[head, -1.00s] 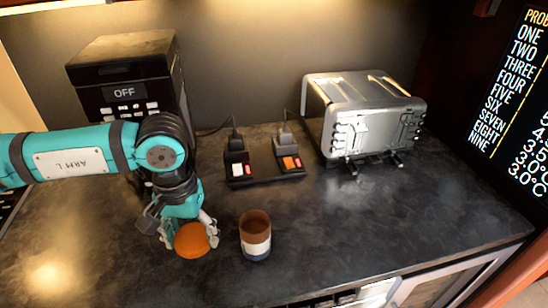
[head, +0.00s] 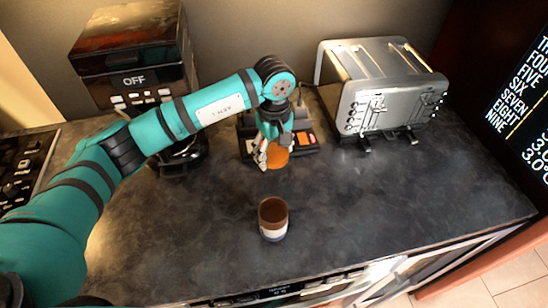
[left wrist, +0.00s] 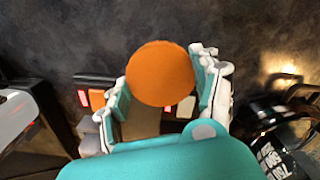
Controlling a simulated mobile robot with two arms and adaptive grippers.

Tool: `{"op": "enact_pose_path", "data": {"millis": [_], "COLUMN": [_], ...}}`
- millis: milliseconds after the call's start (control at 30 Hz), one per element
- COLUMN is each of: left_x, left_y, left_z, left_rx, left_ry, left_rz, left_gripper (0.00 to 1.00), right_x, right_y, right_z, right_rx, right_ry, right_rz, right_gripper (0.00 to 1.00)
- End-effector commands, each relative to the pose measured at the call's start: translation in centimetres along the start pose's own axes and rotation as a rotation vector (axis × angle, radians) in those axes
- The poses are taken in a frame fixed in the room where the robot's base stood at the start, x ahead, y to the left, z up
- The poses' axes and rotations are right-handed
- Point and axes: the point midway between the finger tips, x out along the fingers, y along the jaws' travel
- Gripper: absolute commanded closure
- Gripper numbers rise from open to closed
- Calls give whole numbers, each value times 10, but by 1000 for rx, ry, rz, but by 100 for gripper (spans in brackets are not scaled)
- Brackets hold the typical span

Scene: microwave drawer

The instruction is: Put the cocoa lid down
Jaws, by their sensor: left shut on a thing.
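The cocoa lid (head: 277,157) is a round orange disc, partly hidden by the fingers in the head view. My left gripper (head: 270,153) is shut on it, just in front of the switch block and behind the cocoa jar. In the left wrist view the lid (left wrist: 160,73) sits between the two fingers of my left gripper (left wrist: 163,88), its round face showing. I cannot tell its exact height over the counter. The open cocoa jar (head: 273,220) stands upright on the counter, brown inside with a pale band. My right gripper is not in view.
The black switch block (head: 306,139) lies behind the lid. A silver toaster (head: 385,88) stands at the back right, and a dark coffee machine (head: 130,50) at the back left. The dark counter (head: 400,205) is clear right of the jar.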

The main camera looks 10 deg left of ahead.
Motion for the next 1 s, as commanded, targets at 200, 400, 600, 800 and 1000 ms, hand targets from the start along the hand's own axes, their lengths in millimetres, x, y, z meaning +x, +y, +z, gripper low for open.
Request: {"op": "enact_pose_path", "data": {"millis": [200,400,600,800,1000], "left_x": [18,44,50,54,58], "left_y": [0,-1,0,0,0], "left_z": [0,1,0,0,0], "left_rx": [2,1,3,3,4], "left_ry": [-1,-2,1,1,1], "left_rz": [1,-1,3,3,2], "left_gripper": [74,74,74,74,74], "right_x": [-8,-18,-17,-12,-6], "right_y": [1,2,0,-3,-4], "right_z": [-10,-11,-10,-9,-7], "right_rx": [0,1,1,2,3], "right_ry": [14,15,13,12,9], "right_rz": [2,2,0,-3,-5], "right_gripper": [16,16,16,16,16]}}
